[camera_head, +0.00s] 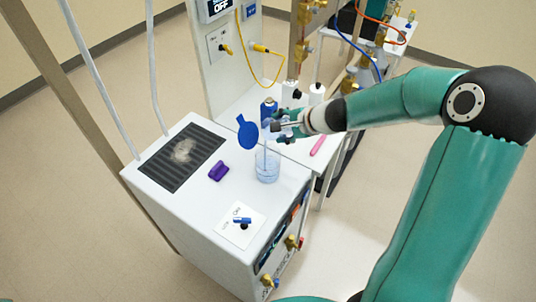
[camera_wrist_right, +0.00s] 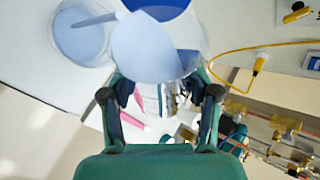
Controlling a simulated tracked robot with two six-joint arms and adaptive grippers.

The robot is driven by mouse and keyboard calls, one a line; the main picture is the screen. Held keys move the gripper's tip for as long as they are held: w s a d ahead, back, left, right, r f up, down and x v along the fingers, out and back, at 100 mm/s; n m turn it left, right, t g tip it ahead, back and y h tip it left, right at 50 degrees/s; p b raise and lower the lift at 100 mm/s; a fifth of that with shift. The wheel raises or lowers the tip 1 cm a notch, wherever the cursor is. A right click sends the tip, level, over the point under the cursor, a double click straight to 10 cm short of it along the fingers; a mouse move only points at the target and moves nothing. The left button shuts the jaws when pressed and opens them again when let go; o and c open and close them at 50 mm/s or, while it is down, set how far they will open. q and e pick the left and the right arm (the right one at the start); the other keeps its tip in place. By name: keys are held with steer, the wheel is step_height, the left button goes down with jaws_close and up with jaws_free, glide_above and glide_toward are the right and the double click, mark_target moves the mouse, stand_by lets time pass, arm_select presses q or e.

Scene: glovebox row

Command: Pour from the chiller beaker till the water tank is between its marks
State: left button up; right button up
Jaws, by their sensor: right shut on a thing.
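The clear water tank (camera_head: 266,172) stands on the white chiller's top near its back right edge, with pale blue water in it. Its marks are too small to read. The round blue lid (camera_head: 247,131) stands raised beside it. My right gripper (camera_head: 284,127) is shut on the clear chiller beaker (camera_wrist_right: 150,48), above and to the right of the tank. In the right wrist view the beaker is tilted toward the tank (camera_wrist_right: 80,42), and a pale blue stream runs between them. A thin stream also shows above the tank in the head view. My left gripper is not in view.
The chiller top (camera_head: 190,207) also carries a dark grille (camera_head: 183,156), a purple object (camera_head: 218,171) and a blue-handled switch (camera_head: 242,220).

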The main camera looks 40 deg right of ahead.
steer(key=shift+r+b, duration=0.15)
steer(key=shift+b, duration=0.2)
stand_by(0.6)
steer(key=shift+f+n+t+h+b, duration=0.3)
steer(key=shift+h+b, duration=0.3)
steer(key=shift+b, duration=1.05)
steer(key=shift+f+n+t+h+b, duration=0.2)
steer(key=shift+n+h+b, duration=0.3)
steer(key=shift+b, duration=1.1)
stand_by(1.4)
